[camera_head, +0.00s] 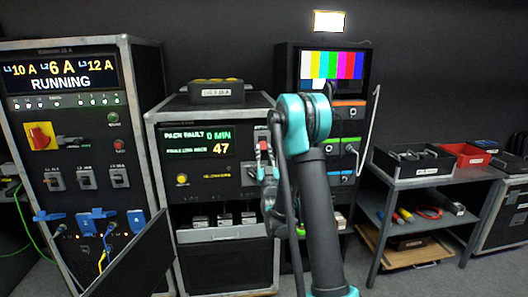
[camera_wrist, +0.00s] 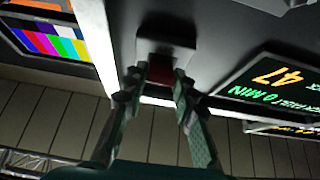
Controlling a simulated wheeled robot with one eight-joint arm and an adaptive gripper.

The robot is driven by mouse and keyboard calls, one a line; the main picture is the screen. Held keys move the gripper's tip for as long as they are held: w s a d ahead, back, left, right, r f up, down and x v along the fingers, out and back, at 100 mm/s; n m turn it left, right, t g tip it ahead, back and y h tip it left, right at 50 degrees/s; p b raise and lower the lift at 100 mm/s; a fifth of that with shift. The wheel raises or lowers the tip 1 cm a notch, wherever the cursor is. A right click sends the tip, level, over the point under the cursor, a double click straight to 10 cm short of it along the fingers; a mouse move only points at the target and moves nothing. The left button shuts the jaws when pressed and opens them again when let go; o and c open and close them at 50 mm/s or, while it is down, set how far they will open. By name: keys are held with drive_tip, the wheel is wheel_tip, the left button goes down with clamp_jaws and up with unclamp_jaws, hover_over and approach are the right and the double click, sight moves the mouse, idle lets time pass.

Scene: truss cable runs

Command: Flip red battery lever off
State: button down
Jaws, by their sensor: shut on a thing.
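The red battery lever (camera_head: 263,146) is on the right side of the front of the middle rack case, beside its display (camera_head: 196,143). The display reads PACK FAULT, 0 MIN and 47. In the wrist view the lever (camera_wrist: 161,70) shows dark red on its pale mounting plate (camera_wrist: 166,50). My gripper (camera_wrist: 159,80) has its two fingers on either side of the lever, shut on it. In the head view my gripper (camera_head: 267,168) is at the case front, partly hidden by my arm. The lever's exact tilt is hard to tell.
A taller power cabinet (camera_head: 75,120) with a RUNNING display stands at left. A rack with a colour-bar screen (camera_head: 331,66) stands close behind my arm. A shelf cart (camera_head: 420,210) with trays is at right. A dark panel (camera_head: 135,255) stands at the front left.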

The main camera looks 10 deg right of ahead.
sight(266, 146)
idle(0.3)
drive_tip(key=c, duration=1.2)
unclamp_jaws()
wheel_tip(266, 146, up, 10)
drive_tip(key=s+f+g, duration=0.1)
drive_tip(key=f, duration=0.1)
drive_tip(key=s+f+g, duration=0.1)
drive_tip(key=f+g, duration=0.1)
drive_tip(key=s+f+g+y, duration=0.1)
drive_tip(key=f, duration=0.1)
drive_tip(key=shift+s+d+f+n+g, duration=0.2)
drive_tip(key=shift+s+d+n+g, duration=0.05)
drive_tip(key=shift+s+n+g, duration=0.15)
drive_tip(key=s+d+f+g, duration=0.1)
drive_tip(key=s+f+g, duration=0.4)
drive_tip(key=s+f, duration=0.3)
drive_tip(key=s+d+f+g, duration=0.1)
drive_tip(key=s+f+g, duration=0.4)
drive_tip(key=s, duration=1.2)
drive_tip(key=s+d+f+g+h, duration=0.1)
drive_tip(key=s+f+g, duration=0.4)
drive_tip(key=s+f, duration=0.7)
drive_tip(key=shift+s+d+f+m, duration=0.3)
drive_tip(key=shift+s+f+m, duration=0.1)
drive_tip(key=shift+f, duration=0.3)
